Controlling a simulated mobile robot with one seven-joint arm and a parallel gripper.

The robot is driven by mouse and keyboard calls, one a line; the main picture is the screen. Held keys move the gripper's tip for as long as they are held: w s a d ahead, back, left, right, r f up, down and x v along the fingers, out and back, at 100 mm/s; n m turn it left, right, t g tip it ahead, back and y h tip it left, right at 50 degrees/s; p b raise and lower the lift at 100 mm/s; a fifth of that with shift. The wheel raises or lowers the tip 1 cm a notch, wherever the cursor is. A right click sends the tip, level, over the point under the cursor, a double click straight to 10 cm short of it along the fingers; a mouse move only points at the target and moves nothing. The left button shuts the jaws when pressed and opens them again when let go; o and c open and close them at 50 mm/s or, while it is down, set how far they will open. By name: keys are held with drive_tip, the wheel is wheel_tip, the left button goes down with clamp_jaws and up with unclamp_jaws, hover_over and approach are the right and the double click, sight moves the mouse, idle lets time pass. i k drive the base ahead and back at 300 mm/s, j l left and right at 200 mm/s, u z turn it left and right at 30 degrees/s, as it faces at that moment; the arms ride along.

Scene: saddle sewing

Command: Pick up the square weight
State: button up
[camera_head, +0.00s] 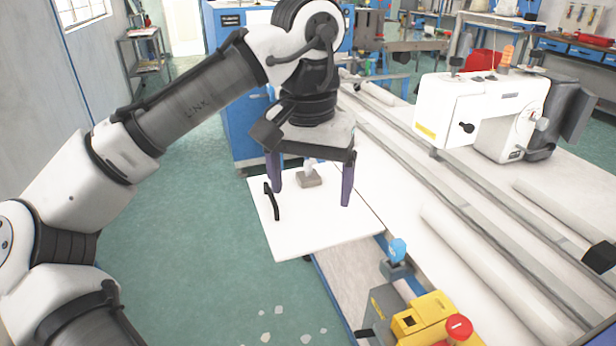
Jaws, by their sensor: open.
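A small grey-brown square block (309,179), which looks like the square weight, lies on a white board (335,232). A pale upright part rises from it, partly hidden by my gripper. My gripper (311,194) points down over the board with its two purple fingers spread wide. In the picture, the block shows between the fingers, with nothing held. I cannot tell the exact height of the fingertips above the board. A second grey block with a blue knob (397,251) stands at the table edge, right of the board.
A black handle (271,201) sits on the board beside the left finger. A white sewing machine (478,112) stands on the long table at the right. A yellow box with a red button (459,327) is at the front. Green floor (190,240) is open at the left.

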sight(307, 178)
drive_tip(key=i+j+z, duration=0.25)
drive_tip(key=i+j, duration=0.3)
drive_tip(key=i+j+z, duration=0.3)
drive_tip(key=i+j, duration=0.25)
drive_tip(key=j, duration=0.15)
